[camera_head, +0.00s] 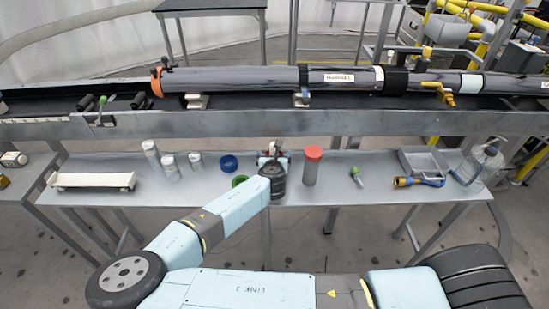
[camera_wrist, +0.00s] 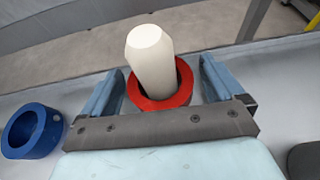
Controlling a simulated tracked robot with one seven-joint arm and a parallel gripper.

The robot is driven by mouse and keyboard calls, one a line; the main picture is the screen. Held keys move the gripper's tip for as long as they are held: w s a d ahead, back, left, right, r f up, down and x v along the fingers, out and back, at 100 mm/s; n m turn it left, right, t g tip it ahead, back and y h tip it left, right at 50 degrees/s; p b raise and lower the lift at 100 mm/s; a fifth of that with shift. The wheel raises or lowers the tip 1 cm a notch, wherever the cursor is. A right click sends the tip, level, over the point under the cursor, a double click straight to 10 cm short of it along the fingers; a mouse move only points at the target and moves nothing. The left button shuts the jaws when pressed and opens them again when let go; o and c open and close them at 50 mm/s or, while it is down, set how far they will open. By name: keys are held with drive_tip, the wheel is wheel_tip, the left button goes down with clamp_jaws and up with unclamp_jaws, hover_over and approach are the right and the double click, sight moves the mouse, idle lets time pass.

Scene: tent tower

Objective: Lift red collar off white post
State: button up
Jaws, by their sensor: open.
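In the wrist view the white post (camera_wrist: 150,60) rises up through the red collar (camera_wrist: 162,104), which sits around its lower part. My gripper (camera_wrist: 162,80) is open, with one blue finger to the left of the collar and one to the right. The collar lies between the fingers, and I see no clear grip on it. In the head view my gripper (camera_head: 274,156) is over the middle of the grey table, and the wrist largely hides the post and collar there.
A blue ring (camera_wrist: 32,131) lies left of the gripper; it also shows in the head view (camera_head: 229,163). A green ring (camera_head: 240,181) is close to my wrist. A red-topped cylinder (camera_head: 312,166) stands to the right. A long rail (camera_head: 240,124) runs behind the table (camera_head: 345,188).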

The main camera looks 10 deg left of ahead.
drive_tip(key=shift+c, duration=0.2)
drive_tip(key=c, duration=1.1)
drive_tip(key=o, duration=0.5)
drive_tip(key=c, duration=0.4)
drive_tip(key=shift+r, duration=4.95)
drive_tip(key=shift+c, duration=0.2)
